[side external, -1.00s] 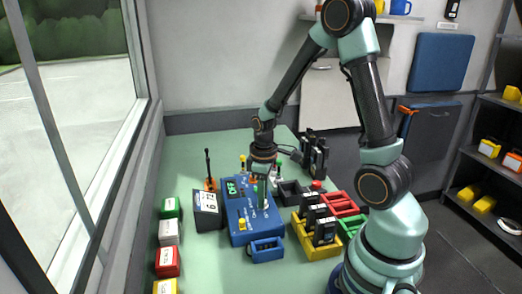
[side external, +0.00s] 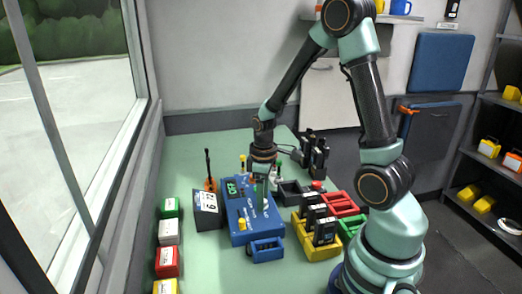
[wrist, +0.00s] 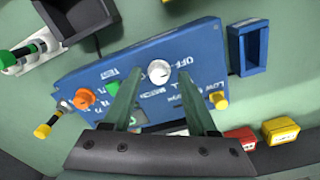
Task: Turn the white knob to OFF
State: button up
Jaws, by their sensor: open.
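The white knob (wrist: 159,71) sits on the sloped face of the blue control box (wrist: 85,72). In the wrist view it lies between my two fingertips, with a gap on each side. The printed word OFF (wrist: 182,62) is just right of the knob; which way the knob points is too small to tell. My gripper (wrist: 160,77) is open, its fingers on either side of the knob. In the side view my gripper (side external: 264,200) is down at the blue box (side external: 239,237) and hides the knob.
An orange knob (wrist: 84,98) and a yellow knob (wrist: 219,101) share the box face. A blue tray (side external: 266,250) stands before the box, a dark box (side external: 207,212) at its left. Yellow, red and green crates with dark packs (side external: 318,225) stand to the right.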

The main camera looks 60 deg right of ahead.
notch_tip(320, 180, up, 12)
dwell(0.6)
jog(key=shift+s+r, duration=0.1)
jog(key=s+a+r+m+t, duration=0.2)
jog(key=a+r, duration=0.1)
jog(key=a, duration=0.2)
jog(key=s+a+r+m+t, duration=0.1)
jog(key=a+r+t, duration=0.2)
jog(key=a, duration=0.3)
jog(key=shift+s+a+r+m, duration=0.15)
jog(key=shift+s+r+m, duration=0.25)
jog(key=shift+r, duration=0.4)
